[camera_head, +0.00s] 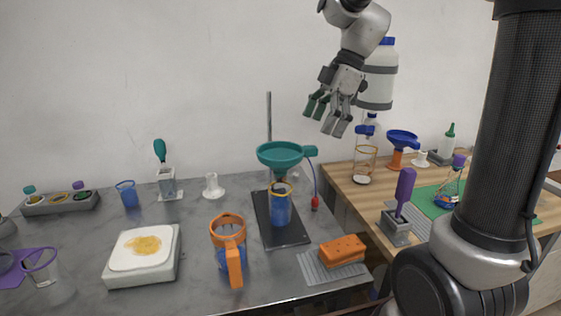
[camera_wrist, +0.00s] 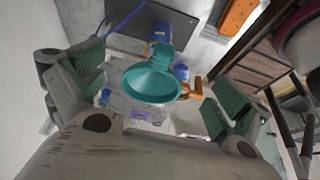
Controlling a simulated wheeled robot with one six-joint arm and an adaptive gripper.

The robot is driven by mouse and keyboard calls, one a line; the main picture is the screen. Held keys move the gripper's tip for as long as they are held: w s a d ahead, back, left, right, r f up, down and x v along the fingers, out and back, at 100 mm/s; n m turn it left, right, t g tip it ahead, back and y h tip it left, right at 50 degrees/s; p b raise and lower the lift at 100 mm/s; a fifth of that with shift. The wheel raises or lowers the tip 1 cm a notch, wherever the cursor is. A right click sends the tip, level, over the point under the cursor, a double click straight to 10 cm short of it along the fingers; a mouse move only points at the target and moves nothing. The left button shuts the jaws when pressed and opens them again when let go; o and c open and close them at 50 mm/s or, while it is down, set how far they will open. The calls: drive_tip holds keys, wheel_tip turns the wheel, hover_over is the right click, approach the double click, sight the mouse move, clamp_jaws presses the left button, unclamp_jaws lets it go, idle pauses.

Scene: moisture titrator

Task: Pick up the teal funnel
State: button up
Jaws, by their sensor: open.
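The teal funnel (camera_head: 280,155) sits with its wide mouth up on the stand, above a blue vessel (camera_head: 280,208) with an orange rim. A teal tab sticks out from its right side. My gripper (camera_head: 328,115) is open and empty, above and to the right of the funnel in the head view. In the wrist view the funnel (camera_wrist: 151,82) shows between and beyond the two spread finger pads (camera_wrist: 155,105), apart from both. The funnel's stem is mostly hidden in the head view.
The stand has a dark base (camera_head: 290,232) and a thin upright rod (camera_head: 269,125) behind the funnel. A thin blue tube with a red end (camera_head: 315,203) hangs beside it. An orange-handled jug (camera_head: 228,240) and an orange sponge (camera_head: 342,250) stand in front. A large white bottle (camera_head: 379,85) shows behind my gripper.

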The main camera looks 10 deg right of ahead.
sight(309, 147)
drive_tip(key=x, duration=0.7)
drive_tip(key=shift+s+a, duration=0.1)
drive_tip(key=shift+a, duration=0.05)
clamp_jaws()
